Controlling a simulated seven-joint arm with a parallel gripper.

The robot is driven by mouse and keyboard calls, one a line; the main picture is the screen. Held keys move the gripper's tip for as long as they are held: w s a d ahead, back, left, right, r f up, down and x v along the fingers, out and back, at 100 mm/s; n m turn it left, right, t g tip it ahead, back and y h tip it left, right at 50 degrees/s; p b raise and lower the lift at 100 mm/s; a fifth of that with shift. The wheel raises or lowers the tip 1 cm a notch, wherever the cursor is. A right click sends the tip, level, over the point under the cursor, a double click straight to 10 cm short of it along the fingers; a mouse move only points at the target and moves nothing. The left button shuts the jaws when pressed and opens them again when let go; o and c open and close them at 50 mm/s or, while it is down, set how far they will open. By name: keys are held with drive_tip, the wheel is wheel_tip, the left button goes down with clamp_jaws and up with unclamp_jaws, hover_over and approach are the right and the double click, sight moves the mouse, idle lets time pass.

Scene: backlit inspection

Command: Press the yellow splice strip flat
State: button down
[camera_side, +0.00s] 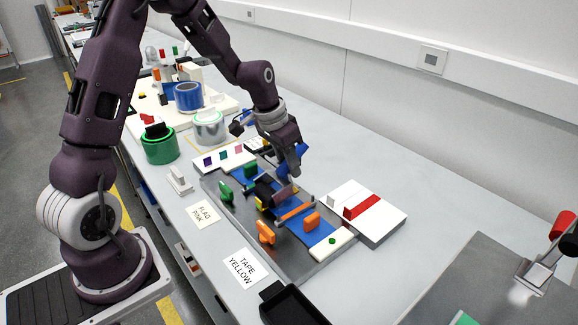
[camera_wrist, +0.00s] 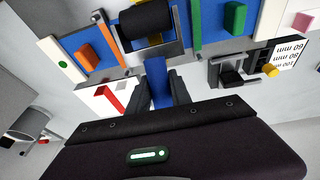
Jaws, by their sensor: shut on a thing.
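My gripper (camera_wrist: 161,88) is shut on the blue handle (camera_wrist: 158,76) of a hand roller. The roller's black cylinder (camera_wrist: 149,18) sits in a grey metal frame. In the side view the black roller (camera_side: 264,187) is low over the middle of the blue web (camera_side: 318,232); I cannot tell whether it touches. A small piece of yellow (camera_side: 262,204), likely the splice strip, shows beside the roller, mostly hidden by it.
Orange clamps (camera_side: 266,232) and green clamps (camera_side: 225,191) stand around the web on a grey plate. An orange bar (camera_side: 295,211) crosses it. A white block with a red strip (camera_side: 362,205) is to the right, a black tray (camera_side: 289,303) in front. Tape rolls (camera_side: 188,96) stand behind.

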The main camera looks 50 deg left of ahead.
drive_tip(key=shift+w+r, duration=0.3)
drive_tip(key=shift+r, duration=0.9)
drive_tip(key=shift+w+r, duration=0.35)
drive_tip(key=shift+r, duration=0.9)
drive_tip(key=shift+w+r, duration=0.3)
drive_tip(key=shift+r, duration=0.9)
drive_tip(key=s+d+f, duration=0.2)
drive_tip(key=s+d, duration=0.3)
drive_tip(key=shift+s+f, duration=0.2)
drive_tip(key=shift+f, duration=0.15)
drive_tip(key=shift+d, duration=0.15)
